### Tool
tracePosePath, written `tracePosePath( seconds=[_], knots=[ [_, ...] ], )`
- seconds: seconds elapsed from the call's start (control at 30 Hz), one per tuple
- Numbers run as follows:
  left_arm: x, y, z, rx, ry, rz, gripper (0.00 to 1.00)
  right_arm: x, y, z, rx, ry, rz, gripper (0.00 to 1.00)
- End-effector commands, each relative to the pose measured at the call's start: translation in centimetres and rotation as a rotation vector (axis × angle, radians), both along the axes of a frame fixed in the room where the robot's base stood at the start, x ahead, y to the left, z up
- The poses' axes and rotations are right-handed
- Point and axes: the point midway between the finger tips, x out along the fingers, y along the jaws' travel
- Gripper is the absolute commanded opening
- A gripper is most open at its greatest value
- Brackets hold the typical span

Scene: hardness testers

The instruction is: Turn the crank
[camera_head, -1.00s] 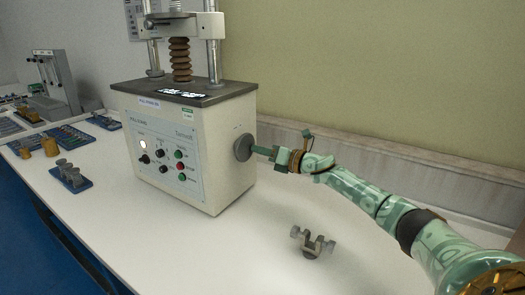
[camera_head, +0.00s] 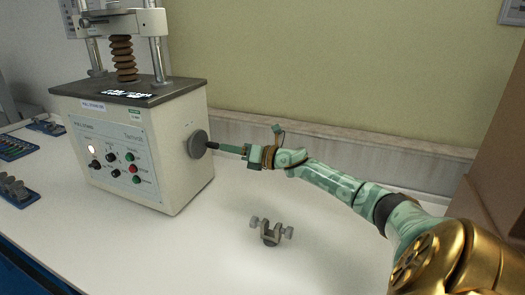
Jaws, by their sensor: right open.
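The crank is a round grey disc (camera_head: 199,144) on the right side wall of the cream tester (camera_head: 182,182). My right gripper (camera_head: 218,147) is at the disc, its dark fingertips pointing left and close against the disc's face. I cannot tell whether they touch it or a handle there. The fingers are open, though the gap hardly shows from this angle. Any handle on the disc is hidden by the fingers. My left gripper is not in view.
A small grey metal fixture (camera_head: 270,234) stands on the white table (camera_head: 190,255) below my right arm. Blue trays (camera_head: 15,148) lie at the left. A brown panel (camera_head: 490,170) rises at the far right. The table front is mostly clear.

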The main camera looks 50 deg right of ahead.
Motion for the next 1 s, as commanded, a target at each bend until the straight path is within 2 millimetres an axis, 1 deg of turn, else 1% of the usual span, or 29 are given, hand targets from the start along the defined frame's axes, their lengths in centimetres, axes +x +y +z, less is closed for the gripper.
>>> tracePosePath(
  seconds=[0.03, 0.1, 0.3, 0.4, 0.5, 0.6, 0.7, 0.93, 1.0],
  knots=[
    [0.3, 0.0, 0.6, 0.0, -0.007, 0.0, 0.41, -1.2, -0.3, 0.2, 0.002, 0.002, 0.0, 0.41],
    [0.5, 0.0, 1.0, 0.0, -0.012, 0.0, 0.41, -2.7, -0.7, 0.3, 0.001, 0.003, 0.0, 0.41],
    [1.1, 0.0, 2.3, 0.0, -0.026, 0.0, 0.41, -6.7, -1.9, 0.3, 0.003, 0.001, 0.0, 0.41],
    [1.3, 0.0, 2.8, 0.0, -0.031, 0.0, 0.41, -8.3, -2.4, 0.2, 0.003, 0.001, 0.0, 0.41],
    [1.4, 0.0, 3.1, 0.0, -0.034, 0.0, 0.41, -9.4, -2.7, 0.1, 0.002, -0.001, 0.0, 0.41],
    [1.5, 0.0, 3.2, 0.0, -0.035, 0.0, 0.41, -10.0, -2.9, 0.0, 0.002, -0.001, 0.0, 0.41],
    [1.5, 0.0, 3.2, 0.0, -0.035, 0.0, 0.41, -10.2, -3.0, 0.0, 0.002, -0.002, 0.0, 0.41],
    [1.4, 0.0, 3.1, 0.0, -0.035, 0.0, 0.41, -10.2, -3.0, -0.1, 0.001, -0.001, 0.0, 0.41],
    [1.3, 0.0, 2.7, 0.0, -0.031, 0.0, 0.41, -10.0, -3.0, -0.5, 0.001, -0.001, 0.0, 0.41]
  ],
)
